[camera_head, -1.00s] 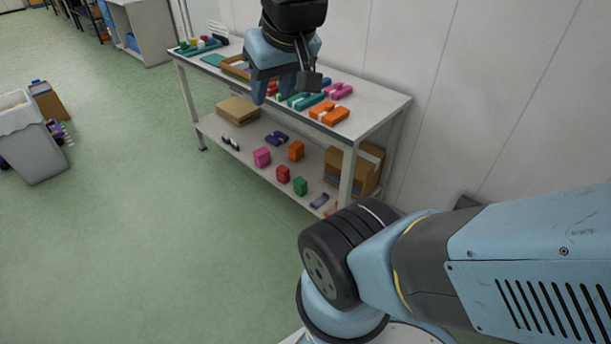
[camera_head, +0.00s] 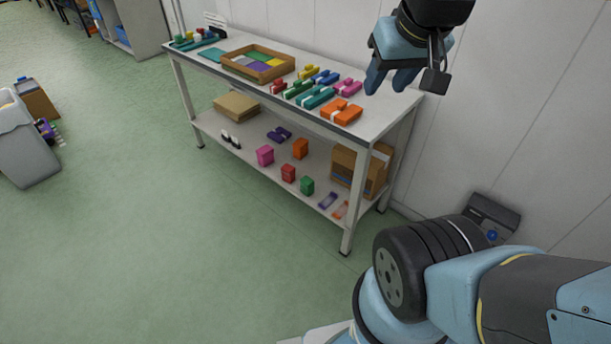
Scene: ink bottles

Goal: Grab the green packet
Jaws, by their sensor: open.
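A green packet (camera_head: 299,89) with a pale band lies on the table top, between a red packet (camera_head: 278,87) and a teal packet (camera_head: 315,96). A green box (camera_head: 307,185) stands on the lower shelf, right of a red box (camera_head: 288,173). My gripper (camera_head: 388,82) is open and empty, with its fingers pointing down. In the picture it is right of the packets, over the table's right end; its height above the top is hard to tell.
A blue packet (camera_head: 326,76), pink packet (camera_head: 347,87) and orange packet (camera_head: 341,112) lie close by. A wooden tray (camera_head: 290,67) sits further left. The lower shelf holds several boxes and a cardboard carton (camera_head: 352,171). The floor before the table is clear.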

